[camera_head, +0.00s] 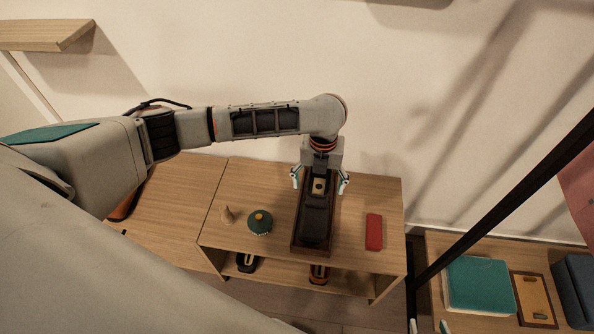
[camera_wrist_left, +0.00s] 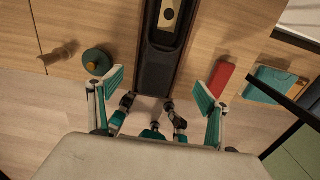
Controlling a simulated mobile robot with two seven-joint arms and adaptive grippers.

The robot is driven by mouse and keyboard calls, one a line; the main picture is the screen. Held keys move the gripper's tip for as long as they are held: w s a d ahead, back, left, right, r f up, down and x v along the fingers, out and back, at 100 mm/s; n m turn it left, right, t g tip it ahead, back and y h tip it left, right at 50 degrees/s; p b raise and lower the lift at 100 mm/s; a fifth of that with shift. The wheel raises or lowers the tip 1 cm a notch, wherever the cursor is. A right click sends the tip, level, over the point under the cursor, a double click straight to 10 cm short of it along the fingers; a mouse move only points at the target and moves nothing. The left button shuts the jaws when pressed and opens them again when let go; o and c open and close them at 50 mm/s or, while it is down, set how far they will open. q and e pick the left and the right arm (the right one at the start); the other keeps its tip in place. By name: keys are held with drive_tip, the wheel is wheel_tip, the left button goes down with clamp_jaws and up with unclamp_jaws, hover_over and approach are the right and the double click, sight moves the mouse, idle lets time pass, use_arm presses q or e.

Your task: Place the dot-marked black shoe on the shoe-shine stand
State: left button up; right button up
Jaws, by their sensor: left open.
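The black shoe (camera_head: 317,222) lies lengthwise on the dark brown stand (camera_head: 296,245) on top of the wooden bench. Its toe points toward the bench front. A beige patch with a dark dot shows in its opening, at the far end. The shoe (camera_wrist_left: 162,45) also shows in the left wrist view, between dark stand rims. My left gripper (camera_head: 320,181) is open over the far end, one finger on each side, with no visible grip. Whether the fingers touch the shoe is unclear. My right gripper (camera_head: 428,326) shows only two separated fingertips at the bottom edge.
A wooden peg (camera_head: 228,215) and a green round pot (camera_head: 259,222) stand left of the stand. A red box (camera_head: 374,231) lies to its right. Two shoes sit on the lower shelf. A black post (camera_head: 500,205) rises beside a right-hand table with a teal book (camera_head: 480,284).

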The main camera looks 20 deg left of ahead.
use_arm(q)
drive_tip(key=s+d+f+n+t+h, duration=0.25)
drive_tip(key=s+d+f+n, duration=0.2)
drive_tip(key=d+n, duration=0.3)
drive_tip(key=s+d+f+n+t+h, duration=0.2)
drive_tip(key=s+d+f+n+h, duration=0.15)
drive_tip(key=s+d+n, duration=0.35)
drive_tip(key=s+a+n+t+y, duration=0.2)
drive_tip(key=s+a+n, duration=0.3)
drive_tip(key=a, duration=0.4)
drive_tip(key=s+a+n+t+y, duration=0.1)
drive_tip(key=s+a+n+t, duration=0.3)
drive_tip(key=s+a+n, duration=0.2)
drive_tip(key=a+n, duration=0.2)
drive_tip(key=a, duration=0.2)
drive_tip(key=shift+a+y, duration=0.25)
drive_tip(key=shift+y, duration=0.15)
drive_tip(key=shift+n, duration=0.25)
